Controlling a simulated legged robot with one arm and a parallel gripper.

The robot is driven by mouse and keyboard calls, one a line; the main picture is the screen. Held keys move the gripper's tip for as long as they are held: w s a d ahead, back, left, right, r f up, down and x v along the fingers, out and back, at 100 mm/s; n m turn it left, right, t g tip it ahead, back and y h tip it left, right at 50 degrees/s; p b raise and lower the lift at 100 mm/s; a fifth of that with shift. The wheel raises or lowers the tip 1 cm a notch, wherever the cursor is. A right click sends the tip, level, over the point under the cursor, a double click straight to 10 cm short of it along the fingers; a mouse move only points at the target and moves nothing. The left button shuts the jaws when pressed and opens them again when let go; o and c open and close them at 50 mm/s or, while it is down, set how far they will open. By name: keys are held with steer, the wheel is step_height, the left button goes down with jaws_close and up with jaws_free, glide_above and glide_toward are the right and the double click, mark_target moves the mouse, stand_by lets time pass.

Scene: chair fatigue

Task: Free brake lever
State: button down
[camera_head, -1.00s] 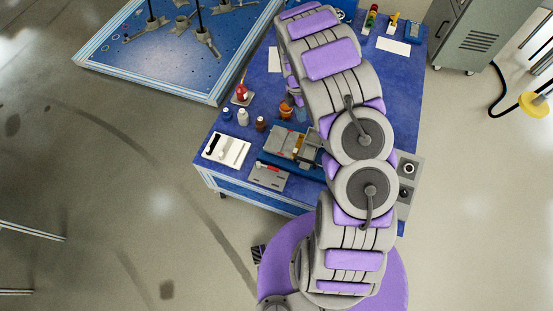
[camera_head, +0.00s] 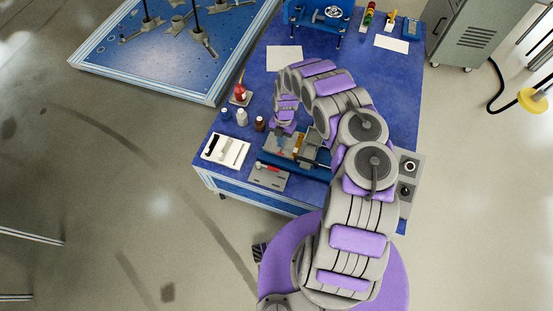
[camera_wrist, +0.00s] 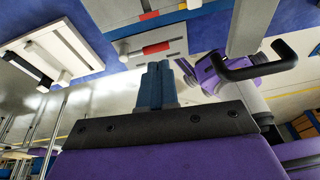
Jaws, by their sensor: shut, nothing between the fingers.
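A fixture with a blue base (camera_head: 265,158), grey blocks and a yellowish part sits near the table's front edge. A grey plate with a red-marked piece (camera_head: 268,168) lies in front of it; the red piece also shows in the wrist view (camera_wrist: 156,48). I cannot tell for certain which part is the brake lever. My gripper (camera_wrist: 154,70) has two blue fingers pressed together, with nothing between them. In the head view my wrist comes down just behind the fixture's left part, and the fingertips are hard to make out. No contact can be confirmed.
A grey control box (camera_head: 408,180) is at the right. The blue tabletop's right middle is clear.

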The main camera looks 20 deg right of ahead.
mark_target(269, 167)
steer(key=shift+a+f+n, duration=0.4)
steer(key=shift+a+f, duration=0.15)
steer(key=shift+f, duration=0.3)
steer(key=b+x, duration=0.3)
steer(key=x, duration=0.7)
steer(key=shift+a+b, duration=0.15)
steer(key=shift+b, duration=0.2)
steer(key=shift+s+a, duration=0.1)
